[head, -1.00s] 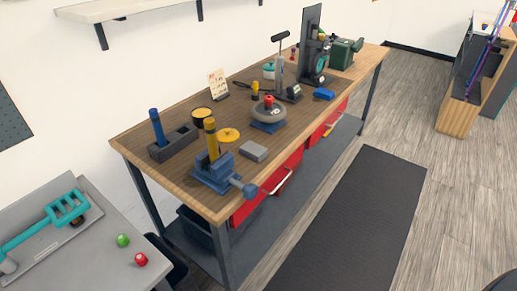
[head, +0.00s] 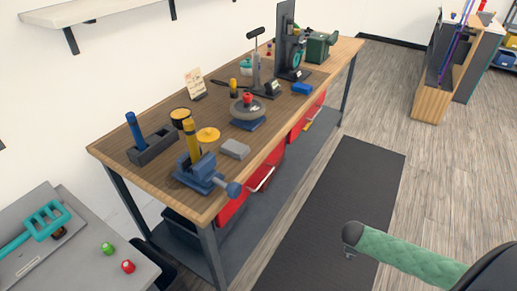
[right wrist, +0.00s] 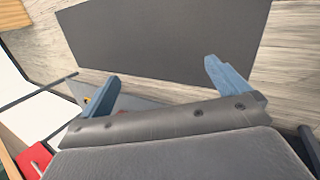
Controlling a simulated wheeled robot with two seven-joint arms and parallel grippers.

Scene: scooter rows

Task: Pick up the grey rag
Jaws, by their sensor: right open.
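A small flat grey thing (head: 234,149), which looks like the folded grey rag, lies on the wooden workbench (head: 228,195) near its front edge. It is right of the blue vise (head: 205,175) and in front of the yellow disc. In the right wrist view my right gripper (right wrist: 161,77) has its two blue fingers wide apart with nothing between them. Its camera looks at the floor mat, and I cannot make out the rag there. In the head view my green-sleeved right arm comes in at the lower right, apart from the bench. My left gripper is not in view.
A grinding-wheel-like round thing (head: 248,108) stands behind the rag, and a blue block (head: 302,89) lies farther right. Red drawers (head: 233,205) hang under the bench. A dark mat (head: 335,190) covers clear floor. A grey side table (head: 95,275) stands at the lower left.

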